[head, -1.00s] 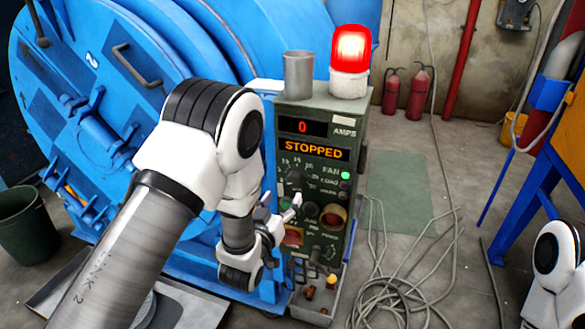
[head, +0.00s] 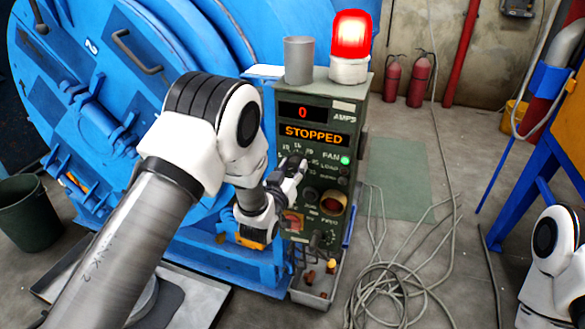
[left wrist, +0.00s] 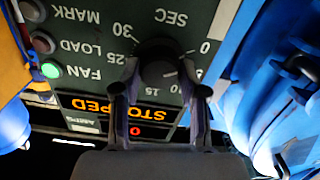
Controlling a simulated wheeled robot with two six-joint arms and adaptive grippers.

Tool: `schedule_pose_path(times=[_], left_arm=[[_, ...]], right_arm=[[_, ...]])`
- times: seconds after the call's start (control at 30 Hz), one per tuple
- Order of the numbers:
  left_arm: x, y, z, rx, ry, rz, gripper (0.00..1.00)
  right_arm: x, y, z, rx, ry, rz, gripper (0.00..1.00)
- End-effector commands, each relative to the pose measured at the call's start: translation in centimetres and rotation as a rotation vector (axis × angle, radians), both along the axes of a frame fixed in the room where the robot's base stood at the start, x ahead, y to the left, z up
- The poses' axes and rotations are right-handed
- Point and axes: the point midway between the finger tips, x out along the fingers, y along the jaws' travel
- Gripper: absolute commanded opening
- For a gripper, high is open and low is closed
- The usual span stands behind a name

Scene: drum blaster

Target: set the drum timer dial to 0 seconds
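The timer dial (left wrist: 158,62) is a round black knob on the dark green control panel (left wrist: 75,15). The left wrist view shows it upside down, with SEC and numbers from 0 to 30 around it. A short white line on the knob points roughly toward the 5 to 10 marks; its exact setting is hard to read. My left gripper (left wrist: 160,75) is open, one finger on each side of the dial; contact is unclear. In the head view my left gripper (head: 297,172) is at the panel and partly hides the dial. My right gripper is out of view.
The display (head: 316,135) reads STOPPED and the one above (head: 303,113) reads 0. A green light (head: 345,160) and a red lamp (head: 350,45) are lit. A grey cup (head: 298,60) stands on the box. The blue drum machine (head: 100,90) is close on the left.

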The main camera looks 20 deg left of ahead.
Motion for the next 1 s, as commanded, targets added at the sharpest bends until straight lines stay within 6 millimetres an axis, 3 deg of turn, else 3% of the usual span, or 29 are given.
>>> schedule_pose_path(times=[0.37, 0.4, 0.43, 0.8, 1.0], left_arm=[[0.0, 0.0, 0.1, -0.037, -0.001, 0.0, 0.08], [0.0, 0.0, 0.1, -0.037, -0.001, 0.0, 0.57], [0.0, 0.0, 0.1, -0.037, -0.001, 0.0, 0.67], [-0.3, 0.0, 0.0, -0.037, 0.001, 0.0, 0.67], [-3.9, 0.1, -0.1, -0.036, 0.004, 0.0, 0.67]], right_arm=[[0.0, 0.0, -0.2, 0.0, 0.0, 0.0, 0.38], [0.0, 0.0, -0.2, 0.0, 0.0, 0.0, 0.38], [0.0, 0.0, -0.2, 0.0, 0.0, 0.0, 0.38], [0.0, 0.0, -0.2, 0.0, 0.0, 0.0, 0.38], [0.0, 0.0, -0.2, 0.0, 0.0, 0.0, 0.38]])
